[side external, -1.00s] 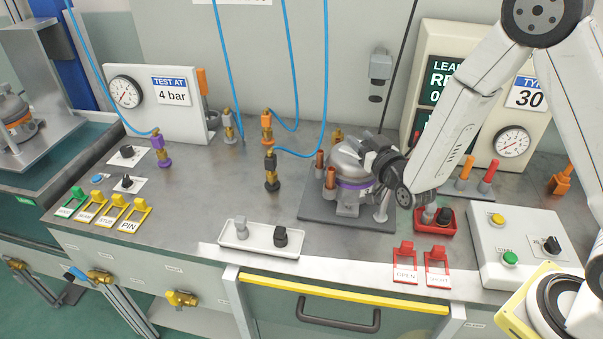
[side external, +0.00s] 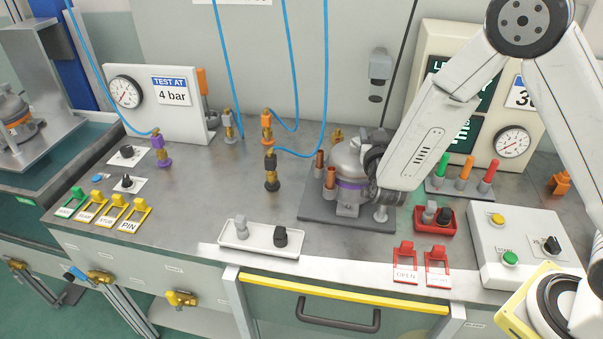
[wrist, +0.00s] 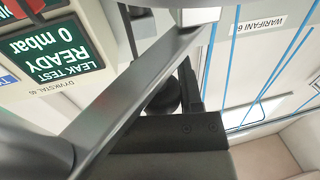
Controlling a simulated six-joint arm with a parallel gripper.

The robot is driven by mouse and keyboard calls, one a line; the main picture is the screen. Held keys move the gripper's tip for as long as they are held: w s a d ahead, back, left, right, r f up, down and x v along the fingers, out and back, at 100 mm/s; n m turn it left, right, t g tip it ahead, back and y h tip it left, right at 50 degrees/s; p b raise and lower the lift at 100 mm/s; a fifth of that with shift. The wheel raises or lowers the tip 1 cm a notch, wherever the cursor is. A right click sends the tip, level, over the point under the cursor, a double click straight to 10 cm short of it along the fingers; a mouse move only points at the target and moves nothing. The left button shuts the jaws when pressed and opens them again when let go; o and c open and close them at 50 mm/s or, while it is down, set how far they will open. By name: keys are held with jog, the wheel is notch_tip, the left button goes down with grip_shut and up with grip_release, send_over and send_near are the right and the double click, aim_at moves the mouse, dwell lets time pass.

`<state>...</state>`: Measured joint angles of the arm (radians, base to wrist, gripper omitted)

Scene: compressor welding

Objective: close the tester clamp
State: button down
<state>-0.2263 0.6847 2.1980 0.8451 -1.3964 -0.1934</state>
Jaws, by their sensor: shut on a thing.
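A grey compressor (side external: 347,160) with a purple band stands upright on a dark plate (side external: 318,209) at the tester, seen in the side view. My gripper (side external: 374,164) is at its right side, close against it. The gripper is shut on the tester clamp's handle, which is mostly hidden behind my gripper and arm link. In the wrist view, my gripper (wrist: 180,105) shows as dark parts around the hold, with a grey bar crossing in front. The exact grip point is hidden there.
The leak test panel (side external: 436,61) stands behind my arm; its display reads READY, 0 mbar, in the wrist view (wrist: 55,50). Green, orange and red handles (side external: 464,167), a red tray (side external: 434,222) and a button box (side external: 500,225) lie to the right. Blue hoses (side external: 290,60) hang behind.

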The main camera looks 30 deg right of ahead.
jog(key=shift+d, duration=0.1)
jog(key=shift+c, duration=1.3)
grip_release()
jog(key=v, duration=0.7)
jog(key=shift+s+a, duration=0.3)
